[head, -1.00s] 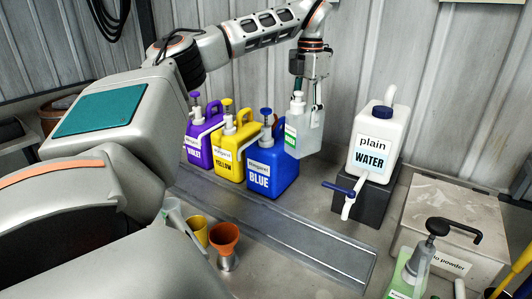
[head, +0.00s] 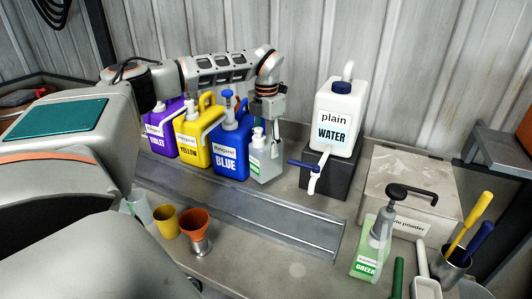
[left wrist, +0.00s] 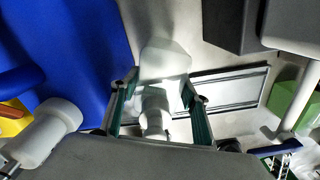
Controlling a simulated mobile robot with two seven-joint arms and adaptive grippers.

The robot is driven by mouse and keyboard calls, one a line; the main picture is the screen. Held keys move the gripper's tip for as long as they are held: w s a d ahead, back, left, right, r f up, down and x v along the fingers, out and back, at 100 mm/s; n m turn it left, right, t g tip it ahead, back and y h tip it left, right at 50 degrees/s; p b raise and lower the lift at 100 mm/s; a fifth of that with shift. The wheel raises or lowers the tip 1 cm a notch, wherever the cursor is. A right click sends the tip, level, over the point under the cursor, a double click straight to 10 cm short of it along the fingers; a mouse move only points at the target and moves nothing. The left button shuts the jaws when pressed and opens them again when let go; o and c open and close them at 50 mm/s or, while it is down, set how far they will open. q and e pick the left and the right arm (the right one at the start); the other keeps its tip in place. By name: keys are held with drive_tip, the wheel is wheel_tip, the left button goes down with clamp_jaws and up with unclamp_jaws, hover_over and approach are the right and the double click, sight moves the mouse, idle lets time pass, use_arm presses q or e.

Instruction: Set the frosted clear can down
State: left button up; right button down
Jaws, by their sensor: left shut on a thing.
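The frosted clear can (head: 264,168), with a white pump top and a green-edged label, stands upright just right of the blue can (head: 231,150) in the head view. Its base is at or very near the bench; I cannot tell whether it touches. My left gripper (head: 268,127) is above it, shut on its upper part. In the left wrist view the pale can (left wrist: 165,58) shows between the two green-lined fingers, with the blue can close at the left. My right gripper is not in view.
Yellow (head: 194,136) and violet (head: 160,133) cans stand left of the blue one. The plain water container (head: 333,115) on its black stand, with a blue-handled tap, is to the right. A metal channel (head: 245,205) runs in front. Cups and a green can (head: 370,250) are nearer.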

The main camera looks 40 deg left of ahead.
use_arm(q)
drive_tip(key=shift+f, duration=1.6)
drive_tip(key=o, duration=1.5)
